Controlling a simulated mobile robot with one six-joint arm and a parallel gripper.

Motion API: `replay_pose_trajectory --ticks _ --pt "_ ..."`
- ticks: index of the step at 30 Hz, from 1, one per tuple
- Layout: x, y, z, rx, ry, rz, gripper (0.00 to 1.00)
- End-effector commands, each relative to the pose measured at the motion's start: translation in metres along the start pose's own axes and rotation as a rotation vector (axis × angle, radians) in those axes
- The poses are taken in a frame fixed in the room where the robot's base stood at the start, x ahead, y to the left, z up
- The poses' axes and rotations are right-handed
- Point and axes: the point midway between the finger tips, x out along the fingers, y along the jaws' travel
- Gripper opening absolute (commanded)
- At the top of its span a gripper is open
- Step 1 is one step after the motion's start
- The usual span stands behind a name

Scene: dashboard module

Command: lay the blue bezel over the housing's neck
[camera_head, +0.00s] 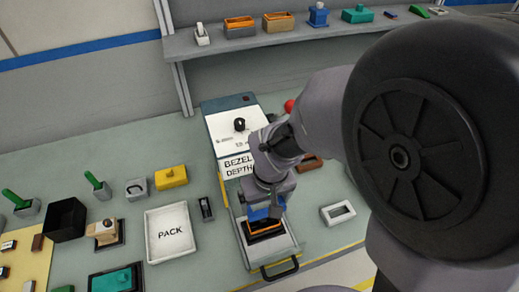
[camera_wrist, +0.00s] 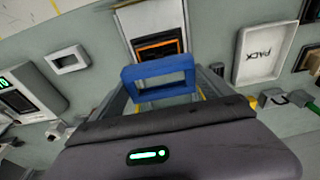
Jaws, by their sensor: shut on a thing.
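My gripper (camera_head: 268,206) is shut on the blue bezel (camera_wrist: 158,68), a rectangular frame with an open middle, which shows large in the wrist view. In the head view the blue bezel (camera_head: 257,214) is partly hidden by the gripper. The housing (camera_head: 264,230), black with an orange rim around its neck, sits on the pale sliding tray (camera_head: 278,249) below the gripper. In the wrist view the housing's orange neck (camera_wrist: 157,48) shows just beyond the bezel's upper edge. The bezel appears above the housing; I cannot tell the exact gap.
The tray has a black handle (camera_head: 280,268) at the front and belongs to a gauge marked BEZEL DEPTH (camera_head: 222,130). A white PACK tray (camera_head: 172,232) lies to the left, a pale rectangular frame (camera_head: 338,212) to the right. A shelf (camera_head: 290,40) with several parts runs behind.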

Motion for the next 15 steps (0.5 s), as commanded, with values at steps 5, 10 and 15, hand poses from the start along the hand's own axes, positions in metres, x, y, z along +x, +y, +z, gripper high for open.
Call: replay_pose_trajectory --ticks 5,10,15 --pt "0.008 0.0 0.002 -0.001 -0.001 0.0 0.51" --pt "0.027 0.0 0.004 -0.001 0.0 0.0 0.51" --pt "0.049 0.0 0.008 -0.001 0.0 0.0 0.51"
